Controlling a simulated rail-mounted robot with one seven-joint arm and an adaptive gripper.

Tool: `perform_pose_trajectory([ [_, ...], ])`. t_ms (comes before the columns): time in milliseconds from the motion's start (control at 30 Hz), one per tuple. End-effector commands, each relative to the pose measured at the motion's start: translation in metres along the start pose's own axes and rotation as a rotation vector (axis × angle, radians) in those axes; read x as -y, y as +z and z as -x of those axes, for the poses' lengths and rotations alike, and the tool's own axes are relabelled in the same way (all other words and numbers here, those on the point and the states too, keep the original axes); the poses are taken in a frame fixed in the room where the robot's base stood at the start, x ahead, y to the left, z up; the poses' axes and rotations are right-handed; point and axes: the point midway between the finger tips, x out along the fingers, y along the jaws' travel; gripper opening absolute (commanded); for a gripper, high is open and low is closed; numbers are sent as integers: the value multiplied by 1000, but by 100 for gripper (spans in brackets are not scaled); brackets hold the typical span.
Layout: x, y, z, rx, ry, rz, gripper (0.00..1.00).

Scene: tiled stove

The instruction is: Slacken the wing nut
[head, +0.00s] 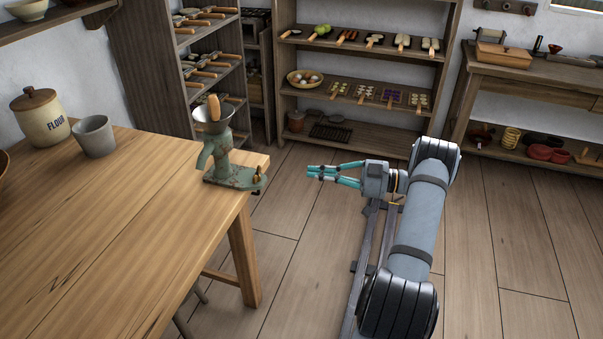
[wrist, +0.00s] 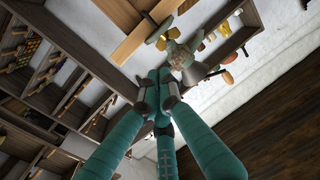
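A green, worn cast grinder (head: 222,172) with a metal hopper and a wooden pusher stands at the right corner of the wooden table (head: 110,215). A small brass-coloured part, which looks like the wing nut (head: 257,181), sits at its right end by the table edge. In the wrist view the grinder (wrist: 185,60) and the wing nut (wrist: 161,43) show just past my fingertips. My gripper (head: 312,172) has slim teal fingers pointing left at the grinder. It is empty, a short way right of the wing nut, touching nothing. Its fingertips look slightly apart.
A flour jar (head: 41,117) and a grey cup (head: 94,136) stand on the table's far left. Shelves (head: 362,62) with food and tools line the back wall. A side bench (head: 540,75) stands right. The floor between gripper and table is clear.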

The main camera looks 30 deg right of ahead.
Motion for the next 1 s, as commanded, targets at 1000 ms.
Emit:
perform_pose_trajectory([
  [1000,0,1,-127,2,-1,2,0],
])
